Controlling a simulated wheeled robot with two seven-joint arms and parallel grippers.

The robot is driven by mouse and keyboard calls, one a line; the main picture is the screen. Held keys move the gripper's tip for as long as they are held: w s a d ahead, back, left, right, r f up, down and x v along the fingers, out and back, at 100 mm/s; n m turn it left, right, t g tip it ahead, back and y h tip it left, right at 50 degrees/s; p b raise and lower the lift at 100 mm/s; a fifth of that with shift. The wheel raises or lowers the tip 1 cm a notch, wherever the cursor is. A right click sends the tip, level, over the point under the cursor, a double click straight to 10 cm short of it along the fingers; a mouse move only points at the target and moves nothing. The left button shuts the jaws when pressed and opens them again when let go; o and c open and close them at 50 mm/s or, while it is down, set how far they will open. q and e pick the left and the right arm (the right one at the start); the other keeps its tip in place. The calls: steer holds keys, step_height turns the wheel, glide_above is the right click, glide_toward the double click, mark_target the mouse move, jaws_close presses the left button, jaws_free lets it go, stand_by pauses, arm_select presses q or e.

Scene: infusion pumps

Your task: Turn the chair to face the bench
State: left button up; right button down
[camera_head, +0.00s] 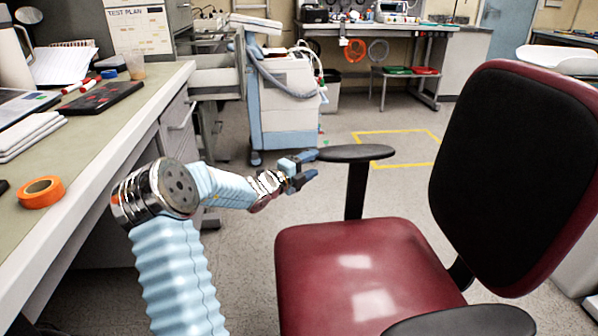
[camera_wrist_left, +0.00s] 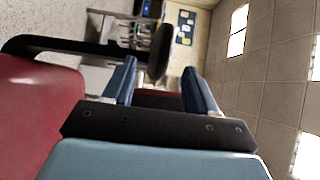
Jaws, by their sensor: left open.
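The chair has a dark red seat (camera_head: 360,270), a black-and-red backrest (camera_head: 515,175) on the right, and two black armrests. Its seat points left, toward the long bench (camera_head: 110,130). The far armrest (camera_head: 355,153) stands on a black post. My left gripper (camera_head: 306,168) is open, with its fingers at the left end of this armrest; I cannot tell whether they touch it. In the left wrist view the dark armrest pad (camera_wrist_left: 160,52) shows ahead, between the two blue fingers (camera_wrist_left: 160,88), and the red seat (camera_wrist_left: 38,110) is at left. My right gripper is out of view.
The bench carries orange tape (camera_head: 41,191), a dark tablet (camera_head: 100,100) and papers. A blue-and-white cart (camera_head: 285,105) stands behind my gripper, by an open drawer (camera_head: 215,80). Another bench (camera_head: 375,30) is at the back. Yellow-marked floor (camera_head: 400,150) is clear.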

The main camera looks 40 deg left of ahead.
arm_select(q)
steer(key=s, duration=0.5)
steer(key=shift+s+a, duration=0.15)
steer(key=shift+a, duration=0.05)
